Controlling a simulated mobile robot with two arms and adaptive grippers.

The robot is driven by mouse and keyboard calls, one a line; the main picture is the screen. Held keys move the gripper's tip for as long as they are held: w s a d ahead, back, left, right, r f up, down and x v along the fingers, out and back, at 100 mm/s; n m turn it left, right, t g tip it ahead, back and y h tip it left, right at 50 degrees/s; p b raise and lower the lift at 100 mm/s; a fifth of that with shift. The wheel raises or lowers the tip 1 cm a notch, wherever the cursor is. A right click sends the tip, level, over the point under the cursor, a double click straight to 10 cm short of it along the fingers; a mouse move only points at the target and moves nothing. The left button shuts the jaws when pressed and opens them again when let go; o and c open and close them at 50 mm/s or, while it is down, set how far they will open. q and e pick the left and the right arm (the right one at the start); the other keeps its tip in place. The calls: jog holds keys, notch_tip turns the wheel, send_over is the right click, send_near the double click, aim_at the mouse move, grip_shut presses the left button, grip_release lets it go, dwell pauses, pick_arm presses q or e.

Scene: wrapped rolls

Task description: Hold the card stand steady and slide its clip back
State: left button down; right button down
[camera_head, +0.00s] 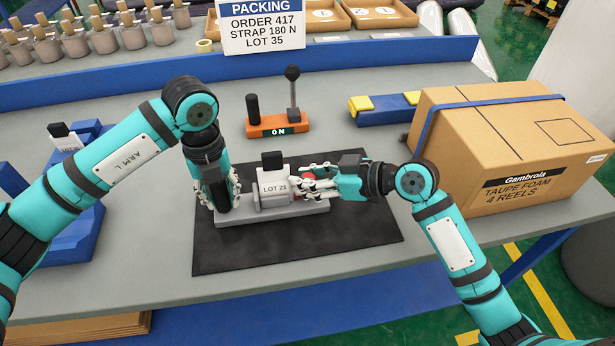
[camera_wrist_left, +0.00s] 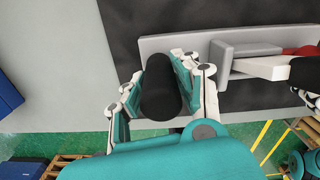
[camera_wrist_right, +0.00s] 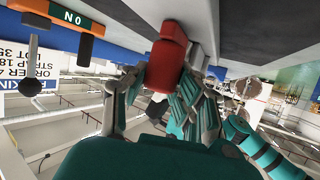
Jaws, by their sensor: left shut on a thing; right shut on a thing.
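The card stand (camera_head: 272,212) is a grey block on a long grey base, with a white card reading LOT 21 (camera_head: 273,188) on its front. My left gripper (camera_head: 220,188) is shut on the black upright post at the base's left end; this black post (camera_wrist_left: 160,88) stands between the fingers in the left wrist view. My right gripper (camera_head: 312,183) is shut on the red clip (camera_wrist_right: 168,58) at the block's right side. In the head view the fingers largely cover the clip. The base lies flat on a black mat (camera_head: 240,255).
Behind the stand is an orange switch box (camera_head: 277,126) with a black lever. A large cardboard box (camera_head: 515,145) stands at right, beside a blue bar with yellow blocks (camera_head: 385,108). A blue fixture (camera_head: 72,235) is at left.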

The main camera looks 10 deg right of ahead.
jog(key=shift+d, duration=1.1)
jog(key=c, duration=1)
grip_release()
jog(key=v, duration=1.2)
jog(key=shift+a+r, duration=0.1)
jog(key=shift+a, duration=0.05)
pick_arm(q)
jog(key=c, duration=0.9)
grip_release()
